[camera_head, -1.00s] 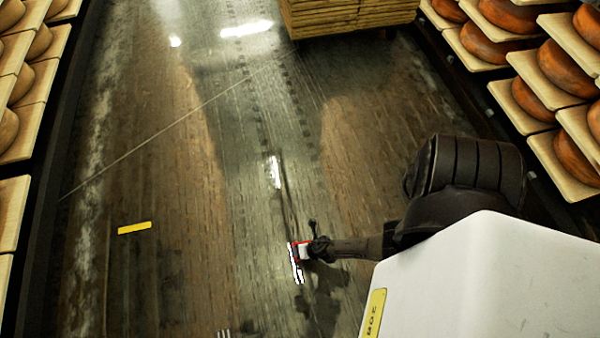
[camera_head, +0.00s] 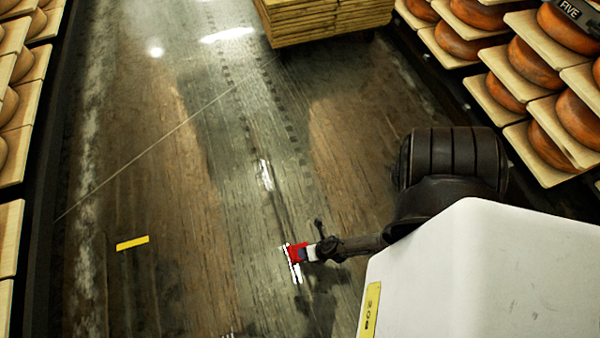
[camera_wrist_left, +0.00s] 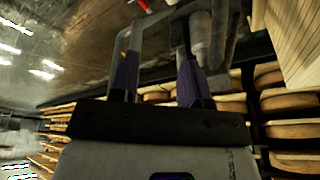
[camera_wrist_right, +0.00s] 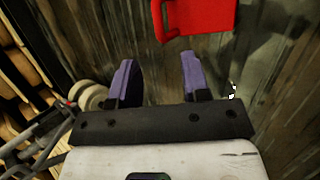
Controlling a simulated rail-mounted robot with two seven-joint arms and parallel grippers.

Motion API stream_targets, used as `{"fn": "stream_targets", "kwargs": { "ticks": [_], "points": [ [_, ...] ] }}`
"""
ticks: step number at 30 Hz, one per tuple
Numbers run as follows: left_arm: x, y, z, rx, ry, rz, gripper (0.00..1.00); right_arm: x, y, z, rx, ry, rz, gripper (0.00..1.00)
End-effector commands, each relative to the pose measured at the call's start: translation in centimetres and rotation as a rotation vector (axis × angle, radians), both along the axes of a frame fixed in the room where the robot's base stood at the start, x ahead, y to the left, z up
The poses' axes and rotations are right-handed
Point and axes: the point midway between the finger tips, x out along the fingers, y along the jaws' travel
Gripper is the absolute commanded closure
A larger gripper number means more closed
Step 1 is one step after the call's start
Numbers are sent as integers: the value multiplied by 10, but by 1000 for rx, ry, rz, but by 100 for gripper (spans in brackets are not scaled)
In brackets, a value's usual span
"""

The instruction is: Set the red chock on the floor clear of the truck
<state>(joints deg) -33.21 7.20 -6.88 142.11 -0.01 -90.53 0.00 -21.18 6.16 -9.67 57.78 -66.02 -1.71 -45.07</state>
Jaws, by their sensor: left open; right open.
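The red chock (camera_head: 297,252) is at the lower middle of the head view, over the dark floor. It also shows in the right wrist view (camera_wrist_right: 205,16), cut by the top edge. I cannot tell for sure whether it touches the floor. My right gripper (camera_wrist_right: 156,75) is open and empty, its purple fingertips short of the chock. In the head view the right gripper (camera_head: 310,253) is just right of the chock. My left gripper (camera_wrist_left: 155,70) is open and empty. A small red piece (camera_wrist_left: 143,4) shows beyond it. I cannot make out the truck for certain.
A stack of wooden boards (camera_head: 325,20) stands at the top. Shelves with cheese wheels (camera_head: 535,68) line both sides. A yellow strip (camera_head: 132,243) lies on the floor at left. A pale wheel with metal tubing (camera_wrist_right: 90,96) is beside my right gripper.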

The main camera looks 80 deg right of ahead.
Motion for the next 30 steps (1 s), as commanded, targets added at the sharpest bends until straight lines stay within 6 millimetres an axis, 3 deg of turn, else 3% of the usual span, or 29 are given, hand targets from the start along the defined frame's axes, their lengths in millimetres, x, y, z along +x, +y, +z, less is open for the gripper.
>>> {"fn": "stream_targets", "kwargs": {
  "ticks": [1, 9, 14, 18, 21, 25, 30],
  "points": [
    [0, -1, 10, -2, 0, 2, 57, -5, 0, 11, 0, 0, 0, 57],
    [0, -3, 21, -12, 0, 8, 57, -17, -3, 30, 0, -5, -11, 57],
    [0, -3, 22, -12, 0, 8, 57, 13, -12, 59, 25, -65, -202, 57],
    [0, -3, 22, -11, 1, 7, 57, 56, -29, 117, 125, -146, -588, 57],
    [0, -2, 22, -8, 0, 6, 57, 75, -37, 167, 257, -168, -900, 57],
    [0, -1, 21, -4, 1, 2, 57, 80, -33, 229, 453, -128, -1246, 57],
    [0, 0, 21, 1, 1, -1, 57, 69, -13, 300, 673, 14, -1550, 57]
  ]
}}
